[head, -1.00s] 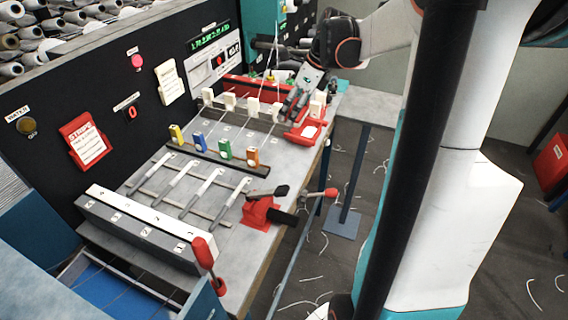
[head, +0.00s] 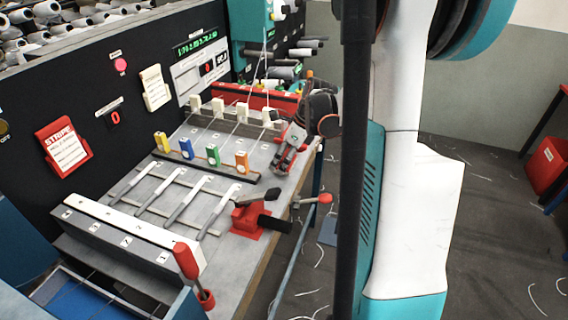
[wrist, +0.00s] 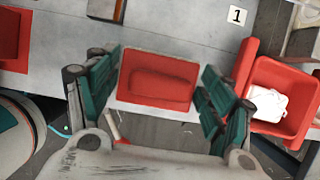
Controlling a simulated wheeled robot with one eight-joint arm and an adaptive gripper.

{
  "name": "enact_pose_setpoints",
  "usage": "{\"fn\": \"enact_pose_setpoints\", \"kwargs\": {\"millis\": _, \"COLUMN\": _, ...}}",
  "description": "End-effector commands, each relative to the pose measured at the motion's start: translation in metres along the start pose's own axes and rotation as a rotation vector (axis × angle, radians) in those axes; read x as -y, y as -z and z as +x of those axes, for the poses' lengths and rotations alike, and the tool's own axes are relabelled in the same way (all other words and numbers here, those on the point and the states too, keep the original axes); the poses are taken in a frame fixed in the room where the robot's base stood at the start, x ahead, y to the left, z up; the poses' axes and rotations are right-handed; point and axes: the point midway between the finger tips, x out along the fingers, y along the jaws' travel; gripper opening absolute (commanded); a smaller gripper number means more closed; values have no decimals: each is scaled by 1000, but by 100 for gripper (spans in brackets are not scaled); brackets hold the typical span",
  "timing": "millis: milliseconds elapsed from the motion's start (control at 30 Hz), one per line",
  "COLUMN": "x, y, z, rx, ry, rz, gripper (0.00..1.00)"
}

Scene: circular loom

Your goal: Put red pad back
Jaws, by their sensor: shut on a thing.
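The red pad (wrist: 157,77) is a flat red block with a darker recess in its face and a pale edge below. It sits between the two green-lined fingers of my gripper (wrist: 160,88) in the wrist view. My gripper is shut on it, above the grey table (wrist: 180,25). In the head view my gripper (head: 283,160) is at the right edge of the machine table (head: 225,147), right of the orange clip. There the pad is mostly hidden by the fingers.
A red tray (wrist: 258,130) with a white piece in it is right of my gripper in the wrist view, near a "1" label (wrist: 237,16). A red clamp (head: 247,222) with a black handle stands nearer on the table. Coloured clips (head: 213,156) stand in a row left of my gripper.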

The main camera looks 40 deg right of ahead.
Motion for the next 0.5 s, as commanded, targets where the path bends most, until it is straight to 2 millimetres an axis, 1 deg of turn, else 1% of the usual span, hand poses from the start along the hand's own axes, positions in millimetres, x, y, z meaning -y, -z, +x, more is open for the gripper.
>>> {"fn": "enact_pose_setpoints", "kwargs": {"millis": 33, "x": 0, "y": 4, "z": 10, "rx": 0, "ry": 0, "rz": 0, "gripper": 52}}
{"fn": "enact_pose_setpoints", "kwargs": {"millis": 100, "x": 0, "y": 6, "z": 16, "rx": 0, "ry": 0, "rz": 0, "gripper": 52}}
{"fn": "enact_pose_setpoints", "kwargs": {"millis": 467, "x": 0, "y": 8, "z": 19, "rx": 0, "ry": 0, "rz": 0, "gripper": 52}}
{"fn": "enact_pose_setpoints", "kwargs": {"millis": 500, "x": 0, "y": 8, "z": 19, "rx": 0, "ry": 0, "rz": 0, "gripper": 79}}
